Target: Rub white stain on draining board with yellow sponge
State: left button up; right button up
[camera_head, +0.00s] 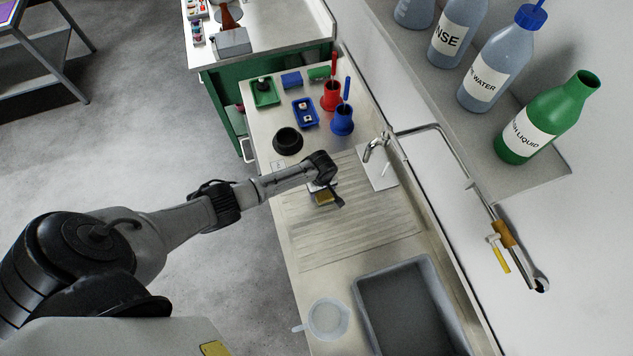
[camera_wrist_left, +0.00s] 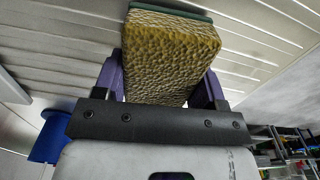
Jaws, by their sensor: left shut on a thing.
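My left gripper (camera_head: 325,191) is shut on the yellow sponge (camera_head: 324,199) above the ribbed draining board (camera_head: 350,235), near its far end. In the left wrist view the sponge (camera_wrist_left: 170,52) sits between the purple fingers of the gripper (camera_wrist_left: 160,80), with a green layer along its far edge. The draining board's pale grooves (camera_wrist_left: 50,40) show behind it. I cannot tell whether the sponge touches the board. I cannot make out a white stain; the gripper and sponge hide part of the board. My right gripper is not in view.
Beyond are a black cup (camera_head: 288,141), blue pot (camera_head: 342,121) and red pot (camera_head: 331,97). The grey sink (camera_head: 405,305) and a clear beaker (camera_head: 328,319) are nearer. Bottles stand on the shelf (camera_head: 520,175).

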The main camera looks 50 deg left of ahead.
pick_arm(q)
jog(key=shift+w+d+f+b, duration=0.15)
jog(key=shift+w+d, duration=0.15)
jog(key=shift+w, duration=0.25)
jog(key=shift+w+d+r+b, duration=0.15)
jog(key=shift+w+d, duration=0.1)
jog(key=shift+w, duration=0.3)
notch_tip(320, 180, up, 4)
jog(key=p, duration=0.4)
jog(key=shift+s+p, duration=0.1)
jog(key=shift+p, duration=0.2)
notch_tip(320, 180, up, 4)
jog(key=p, duration=0.4)
jog(key=shift+f, duration=0.2)
